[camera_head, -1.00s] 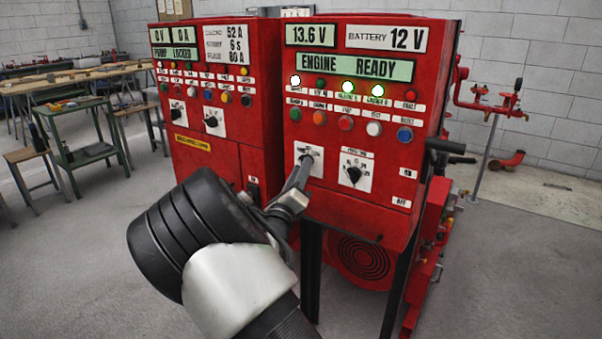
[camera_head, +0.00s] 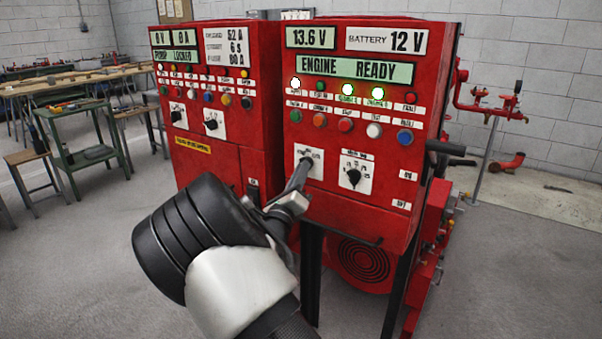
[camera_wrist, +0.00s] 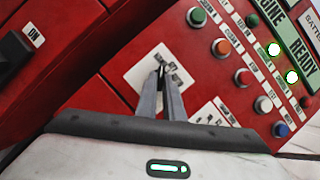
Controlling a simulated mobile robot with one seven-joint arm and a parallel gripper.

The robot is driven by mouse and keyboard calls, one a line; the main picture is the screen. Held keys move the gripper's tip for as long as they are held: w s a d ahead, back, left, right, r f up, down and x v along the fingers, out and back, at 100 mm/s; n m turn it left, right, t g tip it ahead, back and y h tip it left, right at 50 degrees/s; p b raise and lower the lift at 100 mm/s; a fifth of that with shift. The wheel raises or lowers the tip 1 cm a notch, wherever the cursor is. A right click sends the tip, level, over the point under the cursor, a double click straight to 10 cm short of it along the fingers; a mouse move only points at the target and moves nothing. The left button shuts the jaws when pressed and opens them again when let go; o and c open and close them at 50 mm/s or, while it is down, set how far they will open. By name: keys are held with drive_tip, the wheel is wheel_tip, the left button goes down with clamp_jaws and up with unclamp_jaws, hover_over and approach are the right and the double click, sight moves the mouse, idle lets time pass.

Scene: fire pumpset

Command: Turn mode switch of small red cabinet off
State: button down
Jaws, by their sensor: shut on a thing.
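The small red cabinet (camera_head: 340,215) stands at centre right, with its lit "ENGINE READY" display and rows of buttons. Its left rotary switch sits on a white plate (camera_head: 315,170), just left of a second black knob (camera_head: 354,177). My gripper (camera_head: 301,170) reaches up to the left plate, its fingertips over the switch. In the wrist view, my gripper's fingers (camera_wrist: 163,80) are close together on the knob at the middle of the white plate (camera_wrist: 140,76). The fingers hide nearly all of the knob, so its pointing direction cannot be told.
A larger red cabinet (camera_head: 205,177) stands directly to the left, with its own two knobs. A dark handle (camera_head: 446,147) sticks out on the small cabinet's right side. Workbenches (camera_head: 80,150) stand at the far left. The grey floor in front is open.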

drive_tip(key=shift+w+a+f+m+g+h+b, duration=0.1)
drive_tip(key=shift+m+g+h+b, duration=0.15)
drive_tip(key=shift+m+h, duration=1.2)
drive_tip(key=shift+w+a+r+m+g+h+b, duration=0.15)
drive_tip(key=shift+m+h, duration=0.35)
drive_tip(key=shift+m, duration=1.85)
drive_tip(key=shift+a+f+m+g+h+b, duration=0.25)
drive_tip(key=shift+m+h, duration=0.7)
drive_tip(key=shift+m, duration=0.95)
drive_tip(key=shift+d+r, duration=0.15)
drive_tip(key=shift+d, duration=0.05)
drive_tip(key=c, duration=1.9)
unclamp_jaws()
drive_tip(key=shift+o, duration=0.2)
drive_tip(key=p+v, duration=0.2)
drive_tip(key=v, duration=1.5)
drive_tip(key=shift+s+a, duration=0.2)
